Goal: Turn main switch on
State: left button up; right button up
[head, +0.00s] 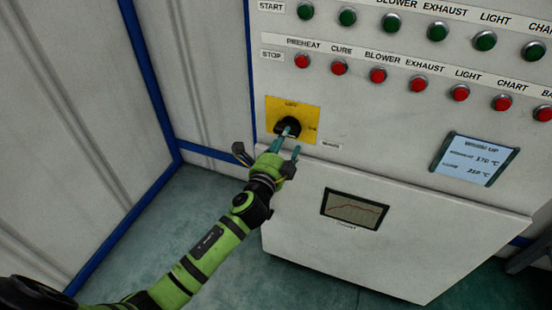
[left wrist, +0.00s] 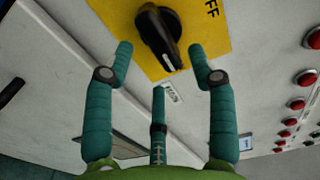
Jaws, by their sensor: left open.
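The main switch is a black rotary knob (head: 288,126) on a yellow plate (head: 308,112) at the left of the panel. In the left wrist view the knob (left wrist: 158,38) has a raised black handle with a white mark near its lower end, and letters reading "FF" show on the yellow plate (left wrist: 205,45). My left gripper (head: 288,142) is just in front of the knob. In the left wrist view its teal fingers (left wrist: 160,65) are spread open, below and to either side of the knob, with nothing between them. I cannot tell if a finger touches it. My right gripper is not in view.
Rows of green buttons (head: 437,32) and red buttons (head: 378,75) run above and right of the switch. A display (head: 474,159) is at right. Below, a panel with a chart screen (head: 354,209) juts out close to my left gripper. A wall (head: 70,110) stands left.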

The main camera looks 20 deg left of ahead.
pick_arm(q)
jog(key=s, duration=0.7)
jog(key=shift+s+a, duration=0.15)
jog(key=shift+s, duration=0.2)
jog(key=s+a+f+n+g, duration=0.1)
jog(key=s+f+n+g, duration=0.2)
jog(key=f, duration=0.8)
jog(key=s+a+f+n+g, duration=0.15)
jog(key=s+f, duration=0.25)
jog(key=f, duration=0.7)
jog(key=s+a+f+n+g, duration=0.1)
jog(key=s+f+n+g, duration=0.25)
jog(key=f, duration=0.65)
jog(key=s+f+n+g, duration=0.2)
jog(key=s+f, duration=0.4)
jog(key=s, duration=0.5)
jog(key=s+f+n+g, duration=0.3)
jog(key=s+f, duration=0.4)
jog(key=s, duration=0.5)
jog(key=s+f+n+g, duration=0.3)
jog(key=s+f, duration=0.3)
jog(key=s, duration=0.6)
jog(key=shift+a+f+g+y, duration=0.3)
jog(key=shift+a+f+g, duration=0.1)
jog(key=shift+g, duration=0.1)
jog(key=shift+s, duration=0.1)
